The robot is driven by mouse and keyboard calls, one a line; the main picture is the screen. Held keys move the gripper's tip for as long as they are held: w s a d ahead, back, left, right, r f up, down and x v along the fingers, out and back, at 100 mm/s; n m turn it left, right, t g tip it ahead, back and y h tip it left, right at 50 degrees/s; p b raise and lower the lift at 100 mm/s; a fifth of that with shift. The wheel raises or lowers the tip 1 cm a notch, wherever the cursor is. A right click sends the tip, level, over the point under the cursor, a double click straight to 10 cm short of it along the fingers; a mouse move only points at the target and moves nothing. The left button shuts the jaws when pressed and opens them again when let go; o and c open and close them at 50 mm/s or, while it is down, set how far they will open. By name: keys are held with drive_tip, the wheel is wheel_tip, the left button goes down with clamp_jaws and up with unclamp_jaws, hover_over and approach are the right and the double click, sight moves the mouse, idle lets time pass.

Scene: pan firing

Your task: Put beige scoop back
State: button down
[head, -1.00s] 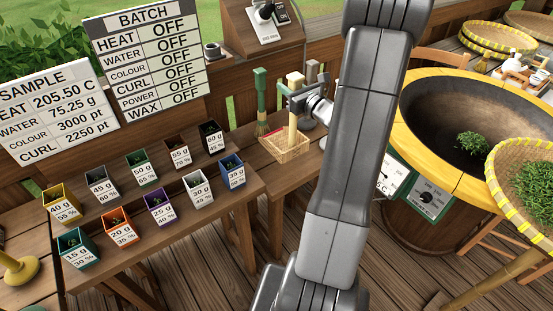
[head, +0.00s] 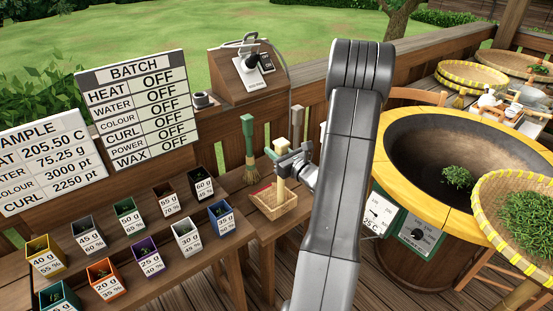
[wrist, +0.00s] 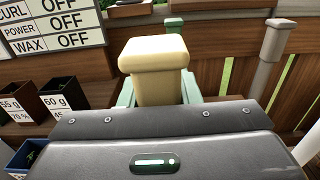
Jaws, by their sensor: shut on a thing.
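My gripper (head: 284,166) is shut on the beige scoop (head: 281,175), holding its pale handle upright. In the wrist view the blocky beige handle end (wrist: 155,58) stands between the pale green jaws (wrist: 190,87). The scoop's lower part is hidden there by my gripper body.
A green-handled brush (head: 249,150) stands behind the basket, and a grey-topped post-like tool (head: 297,125) stands close behind my gripper. Several labelled sample boxes (head: 132,219) are left. The yellow-rimmed pan (head: 400,150) with leaves is right.

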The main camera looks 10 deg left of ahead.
drive_tip(key=shift+f, duration=1.45)
drive_tip(key=shift+f+b, duration=0.2)
drive_tip(key=shift+b, duration=0.1)
drive_tip(key=c, duration=1.1)
unclamp_jaws()
drive_tip(key=shift+o, duration=0.2)
drive_tip(key=shift+p, duration=0.5)
drive_tip(key=b+v, duration=0.4)
drive_tip(key=v, duration=0.9)
drive_tip(key=shift+d+f, duration=0.25)
drive_tip(key=shift+d, duration=0.25)
